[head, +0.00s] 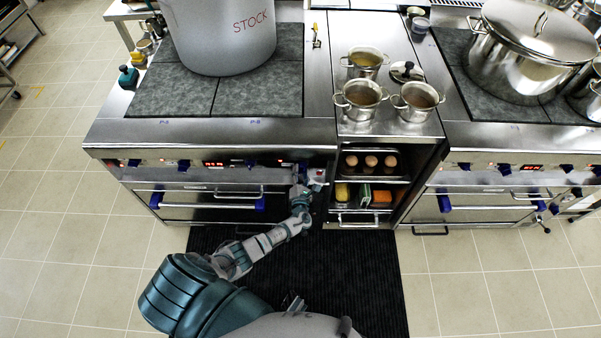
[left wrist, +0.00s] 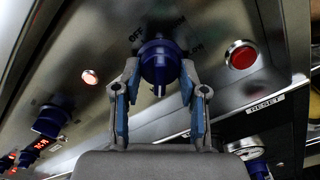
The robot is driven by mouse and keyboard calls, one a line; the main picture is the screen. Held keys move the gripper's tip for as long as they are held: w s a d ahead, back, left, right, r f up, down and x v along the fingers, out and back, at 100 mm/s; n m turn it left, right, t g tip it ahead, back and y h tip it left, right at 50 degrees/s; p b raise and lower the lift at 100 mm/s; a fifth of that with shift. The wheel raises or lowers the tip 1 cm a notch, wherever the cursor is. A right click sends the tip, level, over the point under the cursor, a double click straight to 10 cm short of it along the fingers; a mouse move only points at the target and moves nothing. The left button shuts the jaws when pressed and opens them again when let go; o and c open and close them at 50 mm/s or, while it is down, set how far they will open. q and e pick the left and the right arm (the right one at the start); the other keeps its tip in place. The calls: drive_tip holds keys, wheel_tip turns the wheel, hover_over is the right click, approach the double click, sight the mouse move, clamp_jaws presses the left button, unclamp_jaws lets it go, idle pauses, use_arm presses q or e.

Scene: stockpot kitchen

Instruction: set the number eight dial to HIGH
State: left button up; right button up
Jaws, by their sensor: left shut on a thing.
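A blue dial (left wrist: 160,62) is on the steel front panel in the left wrist view, with the word OFF to its upper left; other marks around it are partly hidden. Its pointer ridge faces down in that picture. My left gripper (left wrist: 158,88) is shut on this dial, one finger on each side. In the head view my left gripper (head: 303,178) is at the right end of the left range's front panel (head: 225,154) and hides the dial. I cannot read the number eight on it. My right gripper is not in view.
A red button (left wrist: 241,55) sits right of the dial, with a RESET label (left wrist: 265,103) below. Another blue dial (left wrist: 50,121) is to the left. A big STOCK pot (head: 215,40) stands on the left range. Small pots (head: 361,100) stand on the middle counter.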

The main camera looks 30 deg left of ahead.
use_arm(q)
drive_tip(key=shift+d, duration=0.2)
drive_tip(key=o, duration=1.2)
drive_tip(key=shift+w, duration=0.1)
drive_tip(key=shift+c, duration=0.2)
drive_tip(key=v, duration=1.2)
drive_tip(key=shift+a, duration=0.1)
